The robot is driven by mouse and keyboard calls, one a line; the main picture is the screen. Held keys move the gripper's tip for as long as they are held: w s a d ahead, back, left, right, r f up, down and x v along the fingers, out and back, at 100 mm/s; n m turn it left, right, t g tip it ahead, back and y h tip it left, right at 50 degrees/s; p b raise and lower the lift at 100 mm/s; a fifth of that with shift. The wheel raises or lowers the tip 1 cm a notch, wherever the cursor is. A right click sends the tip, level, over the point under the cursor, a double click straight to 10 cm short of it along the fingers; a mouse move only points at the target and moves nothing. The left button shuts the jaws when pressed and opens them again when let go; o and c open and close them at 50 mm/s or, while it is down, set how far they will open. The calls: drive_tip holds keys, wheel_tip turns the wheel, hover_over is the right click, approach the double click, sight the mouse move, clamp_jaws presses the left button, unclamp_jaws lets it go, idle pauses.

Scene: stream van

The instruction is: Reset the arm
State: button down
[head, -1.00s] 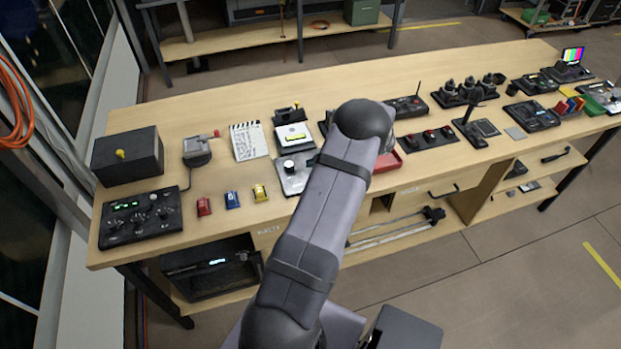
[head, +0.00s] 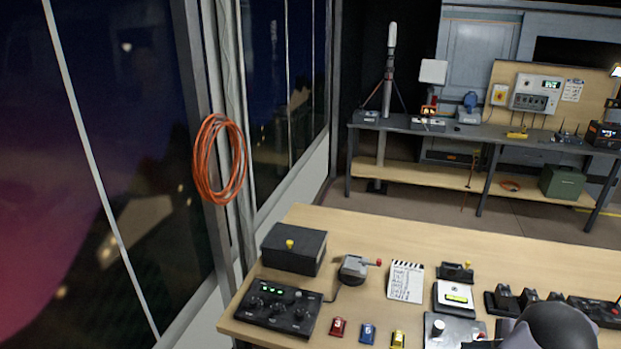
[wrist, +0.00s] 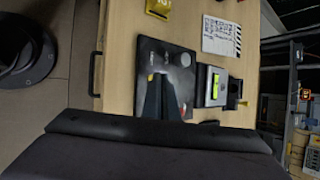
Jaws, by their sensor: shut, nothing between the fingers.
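My gripper (wrist: 161,80) shows in the wrist view as dark, narrow fingers, shut with nothing held. The fingers reach over a dark control plate (wrist: 180,62) with a round silver knob; I cannot tell whether they touch it. In the head view, the gripper is not visible; only a dark, rounded part of my arm (head: 552,328) shows at the bottom right edge, in front of the bench.
The wooden bench (head: 400,232) carries a black box (head: 294,249), a knobbed panel (head: 278,310), a lever device (head: 354,268), a clapperboard (head: 405,281) and small coloured blocks. An orange cable coil (head: 219,160) hangs at left. A second bench (head: 440,131) stands behind.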

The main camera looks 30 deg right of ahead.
drive_tip(key=s+a+f+n+g+y, duration=0.2)
drive_tip(key=s+a+n+g, duration=0.15)
drive_tip(key=a, duration=0.75)
drive_tip(key=s+a+f+n+g+y, duration=0.25)
drive_tip(key=s+a, duration=0.25)
drive_tip(key=a, duration=0.5)
drive_tip(key=w+a+r+n+g+h+b, duration=0.1)
drive_tip(key=w+a+r+n, duration=0.3)
drive_tip(key=a+n, duration=0.4)
drive_tip(key=w+a+r+n+h+b, duration=0.15)
drive_tip(key=w+a+r+n, duration=0.35)
drive_tip(key=a, duration=0.5)
drive_tip(key=w+a+r+n+g+h+b, duration=0.1)
drive_tip(key=w+a+r+n+h, duration=0.2)
drive_tip(key=a+n, duration=0.6)
wheel_tip(320, 180, down, 20)
drive_tip(key=m+y+b, duration=0.1)
drive_tip(key=b, duration=1.8)
drive_tip(key=shift+w+a+r+m, duration=0.2)
drive_tip(key=shift+w+a+m, duration=0.1)
drive_tip(key=shift+w, duration=0.1)
